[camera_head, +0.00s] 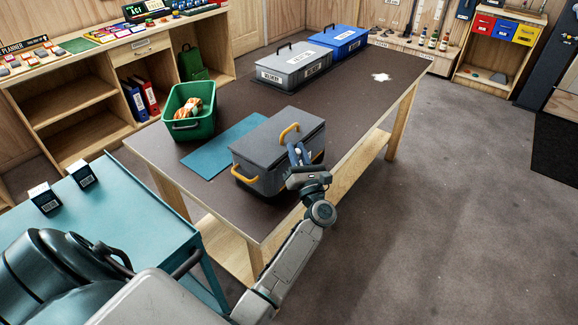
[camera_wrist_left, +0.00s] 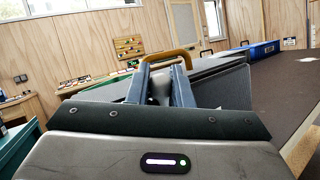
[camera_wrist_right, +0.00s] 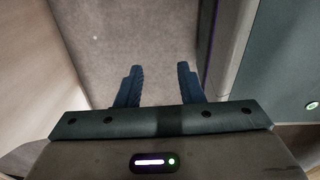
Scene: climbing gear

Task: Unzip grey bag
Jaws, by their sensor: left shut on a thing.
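The grey bag (camera_head: 270,130) sits near the front right edge of the brown table, lid down, with yellow handles on its top and its near side. A yellow line runs low along its side. My left gripper (camera_head: 297,152) is at the bag's right side, shut on a small part of it. In the left wrist view the fingers (camera_wrist_left: 163,80) stand close together in front of the grey bag (camera_wrist_left: 222,88); what lies between them is mostly hidden. My right gripper (camera_wrist_right: 158,80) is open and empty above the floor, away from the bag.
The brown table (camera_head: 350,105) also holds a green bin (camera_head: 203,96) with orange-white contents, a teal mat (camera_head: 222,148), a grey box (camera_head: 290,72) and a blue box (camera_head: 340,42). A teal cart (camera_head: 125,215) stands at the front left. Floor on the right is clear.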

